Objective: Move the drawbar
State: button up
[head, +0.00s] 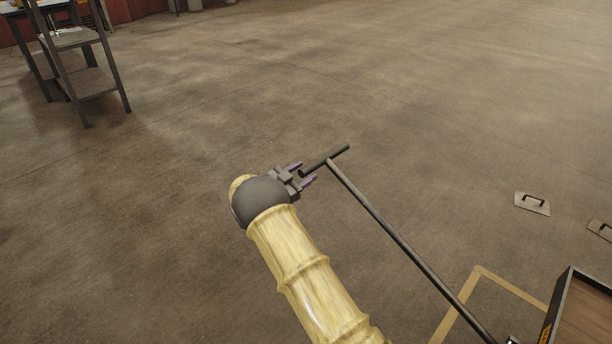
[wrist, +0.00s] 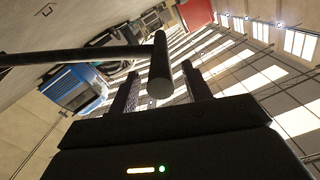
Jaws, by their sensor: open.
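The drawbar (head: 400,240) is a long dark rod that slopes from the cart at the lower right up to a short T-shaped crossbar handle (head: 325,160). My gripper (head: 302,174) is at the left end of this handle, with its two purple-tinted fingers pointing towards it. In the wrist view the handle (wrist: 160,68) shows between the two open fingertips of my gripper (wrist: 161,85), and the rod runs off to the left. I cannot tell whether the fingers touch the handle.
A cart (head: 585,315) with a brown bed stands at the lower right, near a yellow floor line (head: 505,285). Plates with handles (head: 532,203) lie on the floor at the right. A metal shelf table (head: 85,80) stands at the upper left. The middle floor is clear.

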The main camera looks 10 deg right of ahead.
jog(key=shift+w+d, duration=0.45)
jog(key=shift+d, duration=0.15)
jog(key=shift+s, duration=0.1)
grip_shut()
jog(key=shift+r, duration=0.15)
